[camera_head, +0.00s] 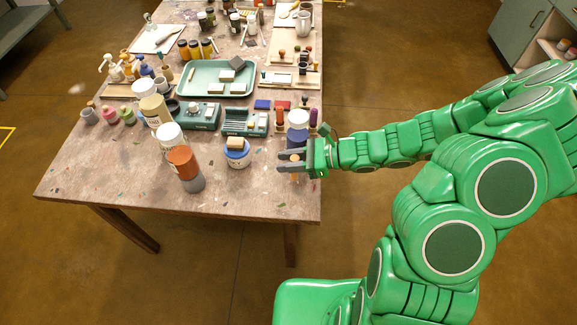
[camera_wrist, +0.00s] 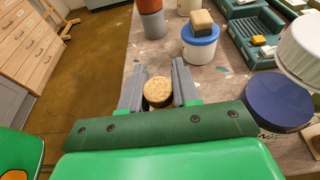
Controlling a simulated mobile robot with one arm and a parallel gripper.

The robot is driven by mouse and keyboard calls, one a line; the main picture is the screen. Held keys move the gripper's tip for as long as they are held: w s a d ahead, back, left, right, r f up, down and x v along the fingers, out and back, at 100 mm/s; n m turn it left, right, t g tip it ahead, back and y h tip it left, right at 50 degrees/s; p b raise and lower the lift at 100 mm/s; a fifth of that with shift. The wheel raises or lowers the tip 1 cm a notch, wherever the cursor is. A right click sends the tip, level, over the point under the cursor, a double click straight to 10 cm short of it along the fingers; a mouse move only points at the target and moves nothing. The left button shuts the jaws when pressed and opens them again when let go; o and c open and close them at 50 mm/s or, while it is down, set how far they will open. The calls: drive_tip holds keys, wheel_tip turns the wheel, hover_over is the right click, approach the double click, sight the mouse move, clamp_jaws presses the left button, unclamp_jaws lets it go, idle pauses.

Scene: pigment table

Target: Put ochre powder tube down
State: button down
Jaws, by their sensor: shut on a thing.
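My gripper (camera_head: 282,162) is at the right edge of the table, its fingers pointing left across the tabletop. In the wrist view, the fingers (camera_wrist: 159,98) are shut on a round tube with a speckled tan, cork-like top (camera_wrist: 159,91), which I take to be the ochre powder tube. The top shows between the two grey fingers; the tube's body below is hidden. In the head view the tube is mostly hidden by the fingers. I cannot tell whether its base touches the table.
A white-and-blue jar with a tan block on top (camera_head: 237,153) stands left of my gripper. An orange-and-grey container (camera_head: 185,169) stands further left. Blue and white-lidded jars (camera_wrist: 278,101) are close on the wrist view's right. The table's front strip (camera_head: 255,198) is bare.

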wheel_tip(320, 180, up, 14)
drive_tip(key=w+a+m+t, duration=0.2)
drive_tip(key=w+a+t, duration=0.1)
drive_tip(key=w+a, duration=1.4)
drive_tip(key=shift+w+a+f, duration=1.05)
drive_tip(key=shift+w+f, duration=1.2)
drive_tip(key=shift+f, duration=0.75)
drive_tip(key=shift+w+a+f, duration=1.05)
drive_tip(key=shift+w+f, duration=1.25)
drive_tip(key=shift+f, duration=0.7)
drive_tip(key=shift+w+a+f, duration=1.05)
drive_tip(key=shift+w+f, duration=1.2)
drive_tip(key=shift+f, duration=0.75)
drive_tip(key=shift+f, duration=0.1)
